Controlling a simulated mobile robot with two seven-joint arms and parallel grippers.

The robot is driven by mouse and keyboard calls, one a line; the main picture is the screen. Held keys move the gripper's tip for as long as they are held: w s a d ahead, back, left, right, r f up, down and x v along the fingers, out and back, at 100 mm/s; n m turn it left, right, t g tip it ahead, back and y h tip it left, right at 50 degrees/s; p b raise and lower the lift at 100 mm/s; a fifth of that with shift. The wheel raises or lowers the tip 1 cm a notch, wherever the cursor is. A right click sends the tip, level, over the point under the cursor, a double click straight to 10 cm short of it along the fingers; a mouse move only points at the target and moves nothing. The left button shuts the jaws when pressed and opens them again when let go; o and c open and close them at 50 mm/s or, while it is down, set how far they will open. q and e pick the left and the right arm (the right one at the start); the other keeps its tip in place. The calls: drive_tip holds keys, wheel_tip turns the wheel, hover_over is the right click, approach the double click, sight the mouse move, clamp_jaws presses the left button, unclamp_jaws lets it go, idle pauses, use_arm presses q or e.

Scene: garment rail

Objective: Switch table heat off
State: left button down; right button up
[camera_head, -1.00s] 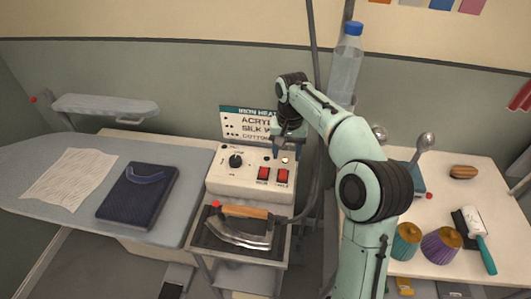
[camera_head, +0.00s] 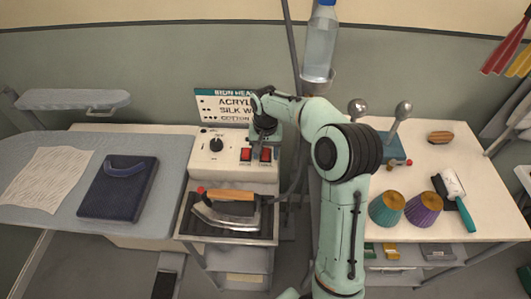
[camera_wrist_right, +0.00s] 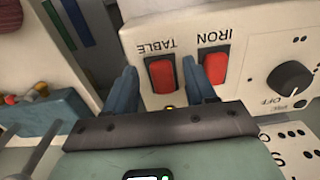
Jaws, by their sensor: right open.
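The white control box (camera_head: 212,172) has two red rocker switches. In the right wrist view they are labelled TABLE (camera_wrist_right: 161,74) and IRON (camera_wrist_right: 214,66), upside down. In the head view the table switch (camera_head: 265,155) is the right one and the iron switch (camera_head: 246,155) is the left one. My right gripper (camera_head: 263,138) is open and empty, just above the box. In the wrist view its fingertips (camera_wrist_right: 160,82) lie either side of the table switch; I cannot tell whether they touch the panel. A small yellow glow (camera_wrist_right: 169,107) shows below that switch. My left gripper is out of view.
A dial (camera_wrist_right: 289,80) sits beside the switches. An iron (camera_head: 228,210) rests on a stand in front of the box. The ironing table (camera_head: 50,217), with dark folded cloth (camera_head: 118,190), is at left. A cluttered white table (camera_head: 450,160) stands at right, a bottle (camera_head: 320,42) behind.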

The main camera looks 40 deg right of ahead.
drive_tip(key=shift+f, duration=0.45)
clamp_jaws()
drive_tip(key=shift+w+d+r+g+y, duration=0.15)
drive_tip(key=shift+w+d+g+y, duration=0.15)
drive_tip(key=shift+g+y, duration=0.35)
drive_tip(key=shift+r+g+y, duration=0.1)
drive_tip(key=shift+g+y, duration=0.25)
drive_tip(key=shift+g, duration=0.1)
unclamp_jaws()
